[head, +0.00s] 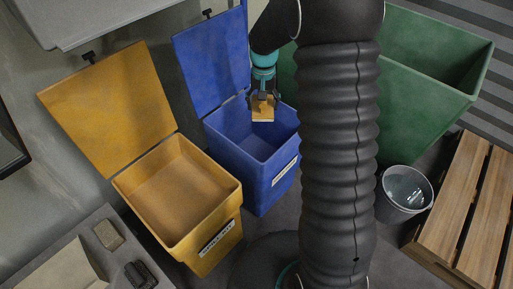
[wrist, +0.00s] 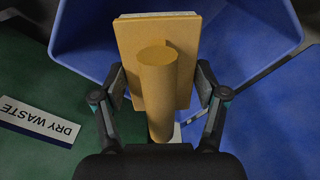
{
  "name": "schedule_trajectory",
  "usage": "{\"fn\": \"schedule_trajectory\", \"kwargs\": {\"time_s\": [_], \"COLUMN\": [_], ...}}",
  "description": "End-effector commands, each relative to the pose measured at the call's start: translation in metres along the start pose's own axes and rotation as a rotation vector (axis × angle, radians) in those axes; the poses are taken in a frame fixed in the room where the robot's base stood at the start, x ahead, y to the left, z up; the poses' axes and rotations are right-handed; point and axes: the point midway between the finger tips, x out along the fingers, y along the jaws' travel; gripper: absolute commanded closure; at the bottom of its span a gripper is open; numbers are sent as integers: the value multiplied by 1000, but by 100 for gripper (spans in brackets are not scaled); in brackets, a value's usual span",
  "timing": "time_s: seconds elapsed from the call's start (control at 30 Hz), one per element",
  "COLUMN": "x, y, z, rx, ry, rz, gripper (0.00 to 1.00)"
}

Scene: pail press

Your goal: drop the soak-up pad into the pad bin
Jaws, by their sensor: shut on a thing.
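My gripper (head: 263,97) is shut on the soak-up pad (head: 263,112), a yellow-orange slab with a pale layer on its far edge. In the wrist view the pad (wrist: 127,50) has a round yellow handle standing up between the fingers (wrist: 158,85). My gripper holds the pad above the mouth of the open blue bin (head: 243,148), and the bin's blue wall also shows behind the pad in the wrist view (wrist: 255,35). The blue bin and the open yellow bin (head: 190,235) beside it carry labels too small to read surely, so which is the pad bin I cannot tell.
Both hinged lids stand raised at the back. A green bin (head: 425,80) is at the right; a DRY WASTE label (wrist: 38,122) shows on green in the wrist view. A grey pail (head: 382,207) and wooden slats (head: 465,195) are right. My arm hides the middle.

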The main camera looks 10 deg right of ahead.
Motion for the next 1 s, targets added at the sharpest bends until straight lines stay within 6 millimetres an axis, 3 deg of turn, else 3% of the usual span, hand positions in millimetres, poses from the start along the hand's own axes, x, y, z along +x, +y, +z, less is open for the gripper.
{"fn": "schedule_trajectory", "kwargs": {"time_s": [0.5,0.83,0.87,0.97,1.0], "x": [52,55,55,55,55], "y": [1,1,1,1,1], "z": [0,0,0,0,0], "rx": [1,2,3,3,3], "ry": [0,0,0,0,0], "rz": [0,0,0,0,0], "gripper": [60,60,25,0,0]}}
